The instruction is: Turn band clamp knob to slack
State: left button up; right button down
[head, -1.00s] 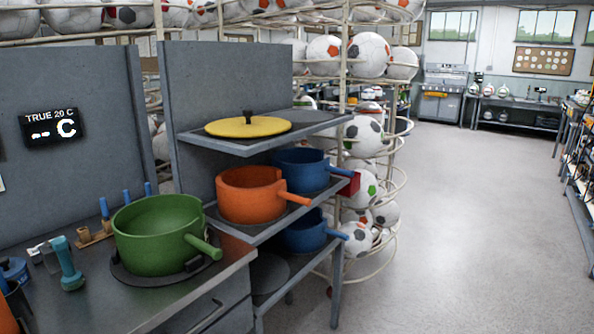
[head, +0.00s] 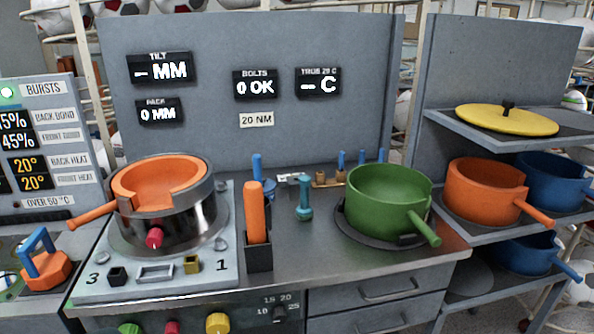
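A shiny metal band (head: 190,222) sits around an orange pan (head: 160,186) on a pale plate (head: 225,265) at the left of the bench. A small red knob (head: 154,238) sticks out from the front of the band; it looks like the band clamp knob. I cannot tell from here whether the band is tight or slack. The orange pan's handle points left, beyond the plate. Neither of my grippers is in view.
A holder (head: 259,257) with an orange-handled tool stands right of the plate. A green pan (head: 385,200) sits farther right. Green, red and yellow knobs line the bench front below. A shelf (head: 478,142) with pans stands at right.

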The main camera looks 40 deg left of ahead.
aim_at(154, 240)
jog(key=u, duration=2.1)
